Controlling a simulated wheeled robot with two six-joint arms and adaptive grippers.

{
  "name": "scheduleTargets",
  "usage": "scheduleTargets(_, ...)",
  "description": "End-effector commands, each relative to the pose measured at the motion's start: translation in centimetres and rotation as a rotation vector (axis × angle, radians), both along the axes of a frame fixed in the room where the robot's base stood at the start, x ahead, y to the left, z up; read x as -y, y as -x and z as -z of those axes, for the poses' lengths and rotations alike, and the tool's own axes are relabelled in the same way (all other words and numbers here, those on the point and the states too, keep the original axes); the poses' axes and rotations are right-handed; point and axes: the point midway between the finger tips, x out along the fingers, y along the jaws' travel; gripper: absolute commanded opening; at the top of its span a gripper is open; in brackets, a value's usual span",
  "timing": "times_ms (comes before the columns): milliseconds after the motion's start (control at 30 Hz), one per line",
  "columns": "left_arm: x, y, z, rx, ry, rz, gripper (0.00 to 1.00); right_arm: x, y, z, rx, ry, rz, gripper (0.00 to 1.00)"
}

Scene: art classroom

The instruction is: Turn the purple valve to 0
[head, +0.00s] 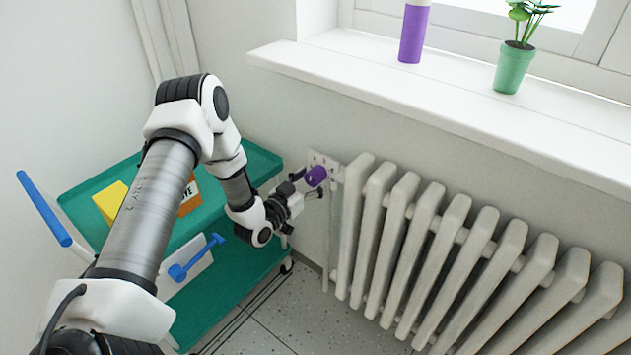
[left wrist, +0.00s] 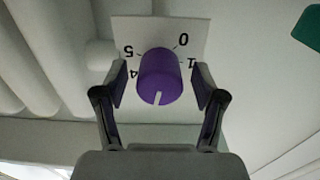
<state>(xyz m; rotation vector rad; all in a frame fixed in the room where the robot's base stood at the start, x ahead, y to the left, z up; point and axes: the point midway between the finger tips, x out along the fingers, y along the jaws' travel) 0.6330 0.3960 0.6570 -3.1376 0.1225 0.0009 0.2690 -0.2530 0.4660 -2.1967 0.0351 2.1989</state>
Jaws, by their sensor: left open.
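The purple valve (head: 316,176) is a round knob at the left end of the radiator. In the left wrist view the knob (left wrist: 160,72) stands in front of a white plate (left wrist: 146,28) with the digits 0, 1, 4 and 5 visible, upside down. A white mark on the knob points down in that view, away from the 0 at upper right; the digits below are hidden. My left gripper (head: 302,190) is open, one finger on each side of the knob; in the wrist view gaps show between the fingers (left wrist: 160,88) and the knob. My right gripper is out of view.
A white radiator (head: 440,235) stands right of the valve, below a windowsill (head: 450,105) with a purple bottle (head: 413,33) and a potted plant (head: 514,68). A green cart (head: 235,270) with blue handle stands left, under my arm. Some floor is clear between them.

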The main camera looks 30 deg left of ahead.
Motion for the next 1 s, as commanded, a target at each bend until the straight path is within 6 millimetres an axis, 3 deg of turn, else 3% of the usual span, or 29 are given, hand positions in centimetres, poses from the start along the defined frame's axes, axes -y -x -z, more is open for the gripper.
scheduleTargets(100, 0.12, -1.06, 0.02, 0.001, 0.0, 0.001, 0.7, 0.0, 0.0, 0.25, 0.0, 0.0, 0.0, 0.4)
scheduleTargets(333, 0.12, -1.19, -0.01, -0.001, 0.002, 0.0, 0.7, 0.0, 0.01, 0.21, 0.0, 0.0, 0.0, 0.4)
scheduleTargets(500, 0.12, -1.18, 0.0, -0.001, 0.001, 0.0, 0.1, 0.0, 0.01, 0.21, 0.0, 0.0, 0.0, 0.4)
scheduleTargets(1000, 0.12, -1.18, 0.05, -0.005, 0.066, 0.0, 0.1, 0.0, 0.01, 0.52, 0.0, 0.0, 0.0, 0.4)
